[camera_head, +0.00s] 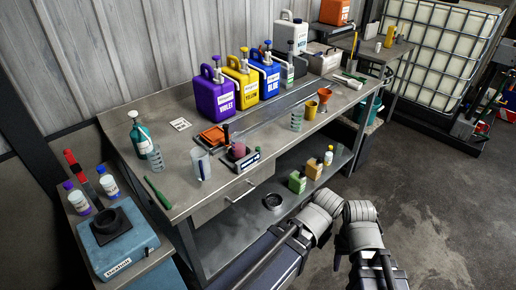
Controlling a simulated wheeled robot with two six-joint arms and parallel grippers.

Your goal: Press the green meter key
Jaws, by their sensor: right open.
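A small dark meter-like box (246,161) with a pale label sits near the front edge of the steel bench, beside a beaker of reddish liquid (238,149). A small green spot (257,150) shows at its right end; it is too small to tell for sure whether it is the green key. My left gripper is not in view; only grey and dark arm parts show at the bottom.
Violet (216,96), yellow (243,82) and blue (265,75) pump jugs stand at the bench's back. A lower shelf holds small bottles. The floor at right is clear.

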